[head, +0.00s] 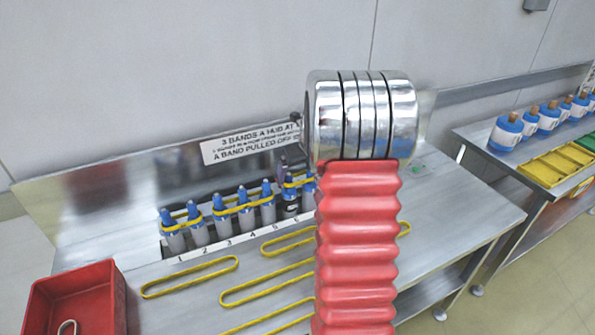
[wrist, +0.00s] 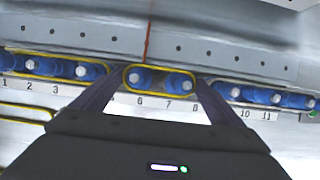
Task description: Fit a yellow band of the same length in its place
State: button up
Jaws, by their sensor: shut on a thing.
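A row of blue-topped posts (head: 248,212) stands in a numbered rack on the steel bench. In the wrist view my gripper (wrist: 163,82) has its dark fingers on either side of a yellow band (wrist: 160,67) and is shut on it. That band is an oval around blue posts (wrist: 140,78) near labels 6 to 8; whether it is seated is unclear. Loose yellow bands (head: 190,277) lie on the bench.
A red bin (head: 75,300) at the lower left holds a pale ring-like piece. A sign (head: 250,142) is on the backboard. Another bench at the right carries blue bottles (head: 507,131) and a yellow tray (head: 552,167). Loose bands occupy much of the bench front.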

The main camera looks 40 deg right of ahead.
jog(key=shift+f, duration=0.1)
jog(key=o, duration=0.7)
jog(key=shift+o, duration=0.2)
jog(key=v, duration=1.3)
jog(key=shift+s+r, duration=0.15)
jog(key=shift+r, duration=0.2)
